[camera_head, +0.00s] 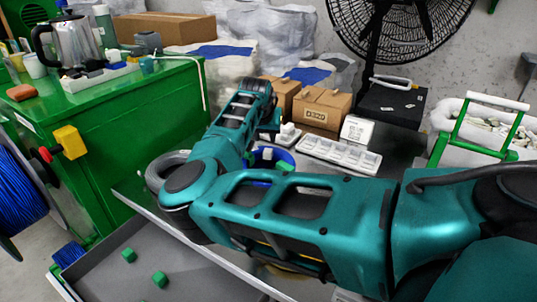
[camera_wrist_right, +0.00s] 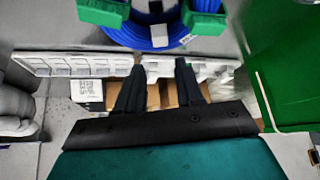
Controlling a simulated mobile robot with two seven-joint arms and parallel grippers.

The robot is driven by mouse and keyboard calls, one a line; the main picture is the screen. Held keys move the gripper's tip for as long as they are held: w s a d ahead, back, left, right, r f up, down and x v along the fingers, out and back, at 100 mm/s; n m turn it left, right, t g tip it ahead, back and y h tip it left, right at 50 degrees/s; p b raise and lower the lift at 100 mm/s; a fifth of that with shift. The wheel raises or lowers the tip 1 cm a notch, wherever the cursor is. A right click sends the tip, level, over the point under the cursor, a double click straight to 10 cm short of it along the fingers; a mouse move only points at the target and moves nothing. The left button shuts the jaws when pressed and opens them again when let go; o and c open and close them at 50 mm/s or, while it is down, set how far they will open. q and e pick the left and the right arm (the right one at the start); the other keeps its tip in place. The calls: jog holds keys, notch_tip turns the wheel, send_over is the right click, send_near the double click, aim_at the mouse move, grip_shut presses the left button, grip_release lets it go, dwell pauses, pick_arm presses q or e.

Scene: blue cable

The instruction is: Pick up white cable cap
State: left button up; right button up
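My right gripper (camera_head: 273,127) reaches over the work table in the head view, partly hidden by its own arm. In the right wrist view its two black fingers (camera_wrist_right: 160,68) are apart with no contact visible. A small white piece, seemingly a cable cap (camera_head: 288,131), is close beside the gripper in the head view. In the wrist view a white piece (camera_wrist_right: 154,67) shows between the fingertips; I cannot tell its depth. Another white piece (camera_wrist_right: 159,36) sits at the blue cable coil (camera_wrist_right: 128,36), which carries green clips (camera_wrist_right: 205,22). My left gripper is not in view.
A white compartment tray (camera_head: 338,153) lies right of the gripper, before cardboard boxes (camera_head: 321,108) and a white labelled box (camera_head: 356,130). A green cabinet (camera_head: 130,125) stands at left. A grey tray (camera_head: 115,275) with green blocks is in front.

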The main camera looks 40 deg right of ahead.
jog(key=b, duration=0.1)
send_over(268, 151)
jog(key=s+a, duration=0.2)
notch_tip(268, 151, down, 4)
jog(key=shift+a+b+x, duration=0.15)
jog(key=shift+b+x, duration=0.4)
jog(key=shift+x, duration=0.8)
jog(key=shift+a+b+x, duration=0.2)
jog(key=shift+b+x, duration=0.3)
jog(key=shift+x, duration=0.8)
jog(key=shift+f, duration=0.2)
jog(key=shift+c, duration=0.4)
grip_shut()
